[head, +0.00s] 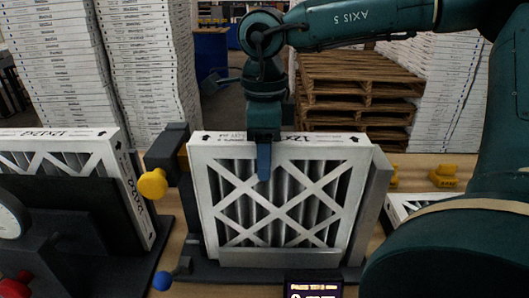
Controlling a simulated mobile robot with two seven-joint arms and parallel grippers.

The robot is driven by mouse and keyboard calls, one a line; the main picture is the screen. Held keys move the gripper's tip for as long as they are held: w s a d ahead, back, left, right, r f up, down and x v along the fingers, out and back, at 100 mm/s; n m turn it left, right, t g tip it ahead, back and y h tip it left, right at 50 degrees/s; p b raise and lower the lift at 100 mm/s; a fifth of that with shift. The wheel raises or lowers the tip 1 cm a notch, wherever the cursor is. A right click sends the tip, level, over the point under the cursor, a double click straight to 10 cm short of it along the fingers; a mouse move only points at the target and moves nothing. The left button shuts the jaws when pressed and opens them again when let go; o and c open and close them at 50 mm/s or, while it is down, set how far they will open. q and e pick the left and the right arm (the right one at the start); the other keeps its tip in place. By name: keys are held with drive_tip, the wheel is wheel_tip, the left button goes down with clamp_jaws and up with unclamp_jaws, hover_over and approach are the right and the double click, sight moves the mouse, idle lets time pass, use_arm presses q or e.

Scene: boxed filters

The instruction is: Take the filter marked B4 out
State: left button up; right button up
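A white-framed filter (225,200) with a criss-cross front and dark pleats stands upright in a dark fixture (372,215) in the middle of the head view. Print runs along its top edge, partly hidden by my gripper; I cannot read a B4 mark. My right gripper (263,162) comes down from above onto the middle of that top edge. One blue-tipped finger shows in front of the filter's face. The other finger is hidden, so I cannot tell whether it is closed on the frame. My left gripper is not in view.
Another filter (135,190) stands at the left in a dark holder. A yellow knob (153,184) and a blue knob (162,281) sit left of the middle filter. A small display (313,289) is at the front. Yellow blocks (443,175) lie at the right. Pallets (355,95) stand behind.

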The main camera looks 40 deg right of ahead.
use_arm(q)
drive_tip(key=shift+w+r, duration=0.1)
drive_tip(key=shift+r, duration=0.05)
use_arm(e)
drive_tip(key=shift+r, duration=0.15)
drive_tip(key=shift+r+p, duration=2.15)
drive_tip(key=shift+r, duration=1.2)
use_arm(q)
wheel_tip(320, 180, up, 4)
use_arm(e)
drive_tip(key=o, duration=0.5)
drive_tip(key=shift+o, duration=0.2)
drive_tip(key=shift+r, duration=0.55)
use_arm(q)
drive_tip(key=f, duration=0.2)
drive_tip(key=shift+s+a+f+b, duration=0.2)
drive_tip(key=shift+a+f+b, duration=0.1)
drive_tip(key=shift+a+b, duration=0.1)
use_arm(e)
wheel_tip(320, 180, up, 12)
